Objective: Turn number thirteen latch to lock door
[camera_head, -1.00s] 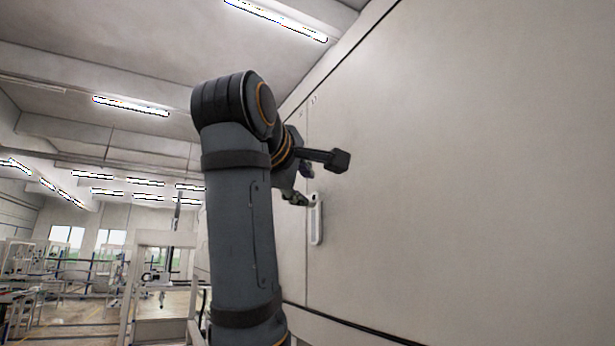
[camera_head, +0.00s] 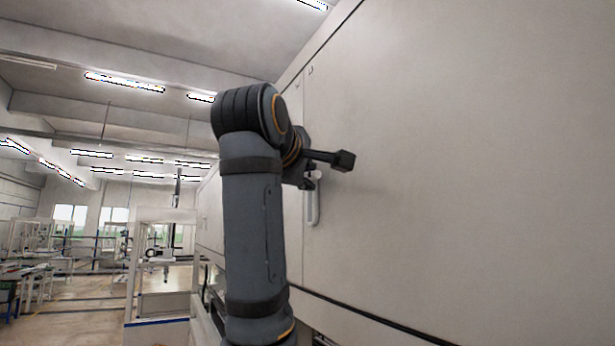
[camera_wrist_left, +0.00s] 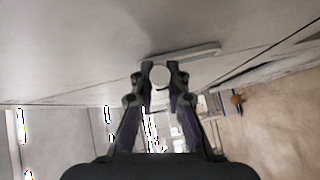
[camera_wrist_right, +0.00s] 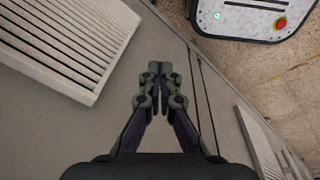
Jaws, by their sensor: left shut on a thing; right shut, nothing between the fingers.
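The latch (camera_head: 313,207) is a pale elongated plate with a round knob at its upper end, on the large off-white door panel (camera_head: 450,180). In the left wrist view the latch plate (camera_wrist_left: 200,54) lies just beyond the fingertips. My left gripper (camera_wrist_left: 160,74) is shut on the round white knob (camera_wrist_left: 160,77), one finger on each side. In the head view my left arm hides most of that gripper. My right gripper (camera_wrist_right: 160,72) is shut and empty, seen only in the right wrist view, above a grey surface. No number is legible.
In the right wrist view, a white louvred vent (camera_wrist_right: 70,35) is at upper left and a dark-edged panel with a red button (camera_wrist_right: 245,15) at upper right. Workbenches and frames (camera_head: 160,255) stand far left in the hall, with open floor between.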

